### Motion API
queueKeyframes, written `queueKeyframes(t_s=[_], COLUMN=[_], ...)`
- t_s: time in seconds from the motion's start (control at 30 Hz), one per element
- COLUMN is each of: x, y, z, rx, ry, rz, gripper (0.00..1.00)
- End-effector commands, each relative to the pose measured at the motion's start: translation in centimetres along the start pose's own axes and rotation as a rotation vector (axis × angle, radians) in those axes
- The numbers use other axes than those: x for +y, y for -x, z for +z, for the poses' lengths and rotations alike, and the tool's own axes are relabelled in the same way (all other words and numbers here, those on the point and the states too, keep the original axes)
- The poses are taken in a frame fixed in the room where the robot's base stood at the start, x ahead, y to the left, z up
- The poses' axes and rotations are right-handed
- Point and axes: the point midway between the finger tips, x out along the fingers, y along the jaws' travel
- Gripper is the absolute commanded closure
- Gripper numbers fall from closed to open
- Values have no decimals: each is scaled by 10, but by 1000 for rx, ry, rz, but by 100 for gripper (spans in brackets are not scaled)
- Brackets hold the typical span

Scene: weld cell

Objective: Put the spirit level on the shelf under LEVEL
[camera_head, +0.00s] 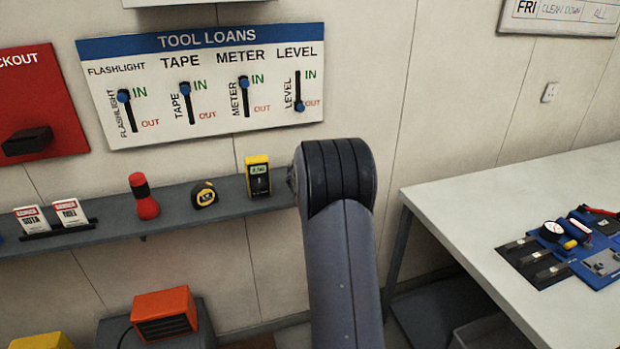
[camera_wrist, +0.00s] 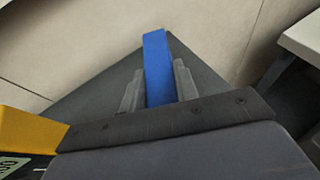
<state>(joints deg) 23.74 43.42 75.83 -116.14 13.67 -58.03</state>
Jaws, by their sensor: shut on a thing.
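My gripper (camera_wrist: 158,84) is shut on the blue spirit level (camera_wrist: 155,48), with one grey finger on each side of it. The level points away from the wrist, over or on the grey shelf (camera_wrist: 90,108); I cannot tell if it touches. In the head view my arm covers the gripper, the level and the right end of the shelf (camera_head: 112,214), below the LEVEL label. On the tool loans board (camera_head: 215,128), the LEVEL slider (camera_head: 300,107) is down at OUT. The other three sliders are up at IN.
The yellow meter (camera_head: 258,177) stands close left of my arm; it also shows in the wrist view (camera_wrist: 28,130). A tape (camera_head: 204,194) and a red flashlight (camera_head: 144,197) stand farther left. A white table (camera_head: 480,200) with tools is at right.

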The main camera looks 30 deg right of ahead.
Motion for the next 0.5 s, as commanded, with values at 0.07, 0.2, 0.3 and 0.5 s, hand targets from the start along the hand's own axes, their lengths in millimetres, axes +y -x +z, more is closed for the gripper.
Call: queueKeyframes(t_s=[0.07,0.2,0.3,0.5], x=[0,0,0,0], y=[-3,-3,-2,-4], z=[-7,-6,-6,-9], rx=[-2,-3,-3,-2], ry=[0,-1,-1,0], rz=[0,0,0,0], gripper=[98,98,98,69])
